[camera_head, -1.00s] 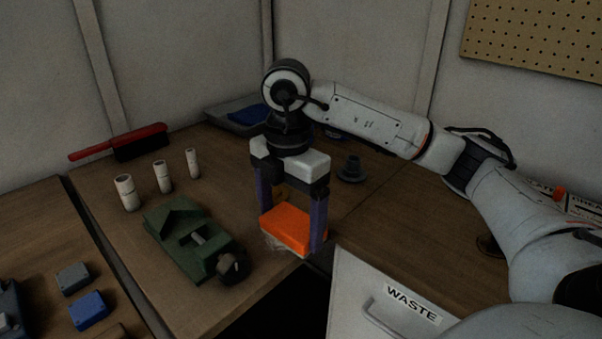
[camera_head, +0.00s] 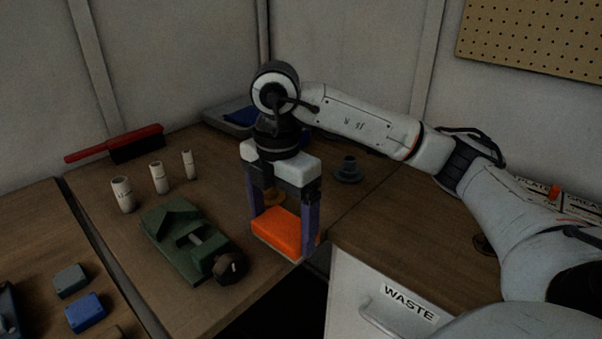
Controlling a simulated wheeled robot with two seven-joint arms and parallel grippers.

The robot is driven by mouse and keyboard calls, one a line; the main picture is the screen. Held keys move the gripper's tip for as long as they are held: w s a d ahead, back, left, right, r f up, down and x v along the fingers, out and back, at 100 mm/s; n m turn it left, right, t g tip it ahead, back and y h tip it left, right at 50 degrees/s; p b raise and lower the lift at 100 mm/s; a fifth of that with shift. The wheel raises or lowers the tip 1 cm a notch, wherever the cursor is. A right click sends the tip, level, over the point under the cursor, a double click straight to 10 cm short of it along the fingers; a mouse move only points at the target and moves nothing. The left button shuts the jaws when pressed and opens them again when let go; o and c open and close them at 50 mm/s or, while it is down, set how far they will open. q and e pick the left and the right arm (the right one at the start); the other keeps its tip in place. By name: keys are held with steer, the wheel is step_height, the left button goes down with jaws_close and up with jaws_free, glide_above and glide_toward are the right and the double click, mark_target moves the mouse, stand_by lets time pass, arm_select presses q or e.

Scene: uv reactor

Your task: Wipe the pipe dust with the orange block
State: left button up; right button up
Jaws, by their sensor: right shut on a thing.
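An orange block (camera_head: 278,234) is held between the two purple fingers of my right gripper (camera_head: 283,228). It is at the front edge of the wooden bench, low over the top; I cannot tell whether it touches. Three white cylinders (camera_head: 157,178) with markings stand upright at the back left, apart from the gripper. I cannot make out any pipe dust now; the spot under the block is hidden. A small brownish thing (camera_head: 273,198) shows between the fingers, partly hidden. My left gripper is out of view.
A red-handled brush (camera_head: 138,147), a grey tray (camera_head: 228,120) and a dark flanged part (camera_head: 348,170) are farther back. A WASTE bin (camera_head: 360,290) stands at front right. Grey (camera_head: 71,281) and blue (camera_head: 86,312) blocks lie front left.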

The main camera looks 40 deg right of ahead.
steer(key=d, duration=0.4)
steer(key=shift+w, duration=0.15)
steer(key=shift+d+r, duration=0.2)
steer(key=shift+d, duration=0.1)
step_height(320, 180, up, 3)
steer(key=shift+a+r+p, duration=0.1)
steer(key=shift+r+p, duration=0.1)
steer(key=shift+p, duration=1.05)
arm_select(q)
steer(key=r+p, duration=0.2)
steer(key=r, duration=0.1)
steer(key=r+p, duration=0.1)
steer(key=p, duration=0.1)
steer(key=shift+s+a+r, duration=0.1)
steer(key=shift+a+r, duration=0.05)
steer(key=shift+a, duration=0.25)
arm_select(e)
step_height(320, 180, up, 4)
steer(key=shift+r, duration=0.2)
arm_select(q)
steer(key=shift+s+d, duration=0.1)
